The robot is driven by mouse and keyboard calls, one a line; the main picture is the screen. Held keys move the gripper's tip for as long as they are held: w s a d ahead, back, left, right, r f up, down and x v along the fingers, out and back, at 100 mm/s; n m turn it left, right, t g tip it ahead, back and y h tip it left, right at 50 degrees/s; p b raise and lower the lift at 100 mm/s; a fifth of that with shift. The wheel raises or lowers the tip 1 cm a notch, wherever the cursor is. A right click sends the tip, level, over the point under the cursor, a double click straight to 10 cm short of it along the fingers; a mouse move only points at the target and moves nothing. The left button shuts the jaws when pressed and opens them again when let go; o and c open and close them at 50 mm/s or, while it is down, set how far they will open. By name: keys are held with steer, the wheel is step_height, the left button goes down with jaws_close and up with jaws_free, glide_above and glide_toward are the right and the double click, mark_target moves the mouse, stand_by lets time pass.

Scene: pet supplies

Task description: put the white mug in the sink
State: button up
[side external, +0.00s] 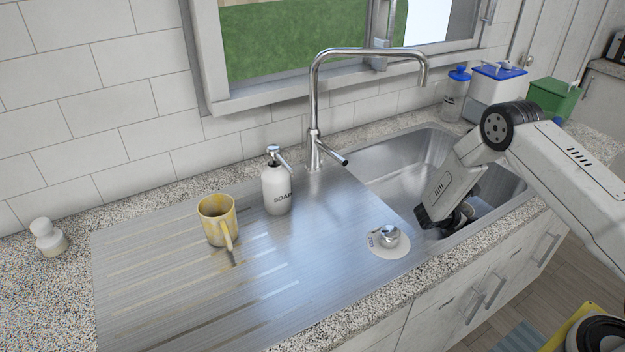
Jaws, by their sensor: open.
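A yellow mug (218,220) with worn, pale patches stands upright on the ribbed steel drainboard (150,275), left of the soap bottle. No plainly white mug is clear to see. The steel sink (385,165) is on the right. My gripper (432,218) reaches down into the front of the sink, open, far from the yellow mug. A small dark and pale round thing (467,210) shows beside my gripper in the sink, partly hidden by it. I cannot tell what it is or whether they touch.
A shiny metal piece (388,236) sits on a pale disc near the sink's front left. A small white jar (47,237) is far left. Bins and a bottle (456,95) stand behind the sink.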

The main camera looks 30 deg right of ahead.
steer(key=shift+r, duration=0.1)
steer(key=shift+w+a+r, duration=0.1)
steer(key=shift+a+r, duration=0.15)
steer(key=shift+a, duration=0.25)
steer(key=shift+v, duration=0.95)
step_height(320, 180, up, 7)
steer(key=shift+a, duration=0.1)
